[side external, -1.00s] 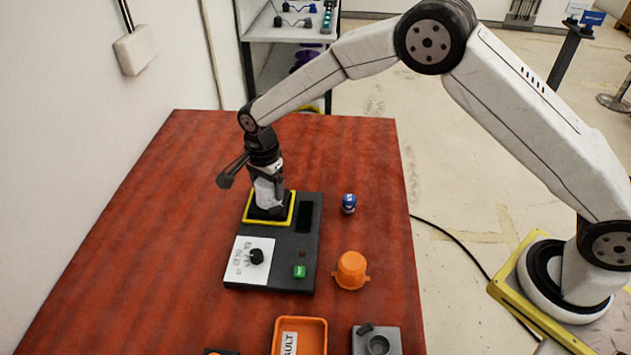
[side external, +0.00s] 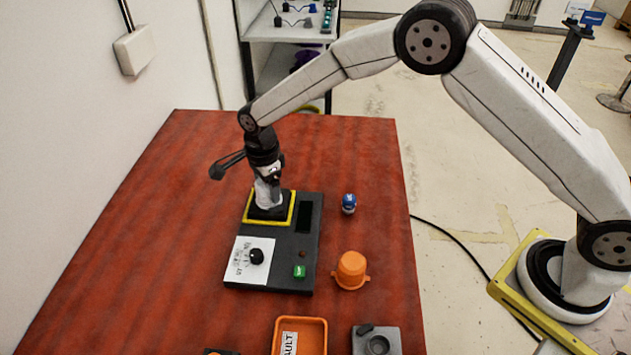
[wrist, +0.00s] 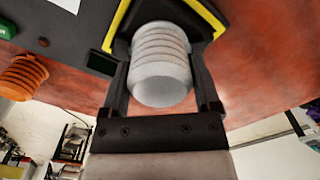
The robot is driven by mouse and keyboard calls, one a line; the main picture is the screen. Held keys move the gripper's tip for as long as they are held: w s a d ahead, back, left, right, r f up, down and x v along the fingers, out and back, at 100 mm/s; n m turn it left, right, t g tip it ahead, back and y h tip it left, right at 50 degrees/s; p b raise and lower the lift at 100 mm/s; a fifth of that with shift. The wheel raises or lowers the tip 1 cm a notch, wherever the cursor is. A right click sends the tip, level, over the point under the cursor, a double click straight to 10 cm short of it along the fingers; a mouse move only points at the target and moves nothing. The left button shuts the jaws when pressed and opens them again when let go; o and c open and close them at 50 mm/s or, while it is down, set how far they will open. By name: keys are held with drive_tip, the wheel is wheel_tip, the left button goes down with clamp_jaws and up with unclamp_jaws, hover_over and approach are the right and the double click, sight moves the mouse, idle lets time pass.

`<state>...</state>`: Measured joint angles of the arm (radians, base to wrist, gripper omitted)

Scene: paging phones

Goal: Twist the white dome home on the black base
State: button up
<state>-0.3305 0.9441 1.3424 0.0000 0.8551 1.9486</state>
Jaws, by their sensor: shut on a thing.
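The white dome (wrist: 160,62) is ribbed near its far end and smooth and rounded at the end nearer the wrist camera. It stands within the yellow square border (side external: 246,220) at the far end of the dark panel. My gripper (side external: 268,207) points down over this square, its two black fingers on either side of the dome and shut on it. In the side view the fingers partly cover the pale dome. The black base under the dome is largely hidden, so I cannot tell how the two are seated.
The dark panel (side external: 281,275) bears a black knob (side external: 256,256) on a white card and a green button (side external: 299,272). To its right stand a blue-and-white piece (side external: 348,204) and an orange cap (side external: 351,270). An orange tray (side external: 322,338) lies nearer. The left tabletop is clear.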

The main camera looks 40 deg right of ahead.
idle(0.4)
drive_tip(key=shift+m, duration=1)
drive_tip(key=shift+c, duration=0.5)
drive_tip(key=o, duration=1)
drive_tip(key=shift+r, duration=0.1)
drive_tip(key=shift+r, duration=2.9)
drive_tip(key=shift+d, duration=0.1)
drive_tip(key=s+d+r+n+t, duration=0.1)
drive_tip(key=s+d+n, duration=0.5)
drive_tip(key=s+n, duration=0.1)
drive_tip(key=s+d+r+n, duration=0.1)
drive_tip(key=s+d+n, duration=0.4)
drive_tip(key=s, duration=0.4)
drive_tip(key=s+d+r+n+t, duration=0.1)
drive_tip(key=s+d+n, duration=0.5)
drive_tip(key=s+n, duration=0.2)
drive_tip(key=shift+d+n+t, duration=0.3)
drive_tip(key=shift+d, duration=0.05)
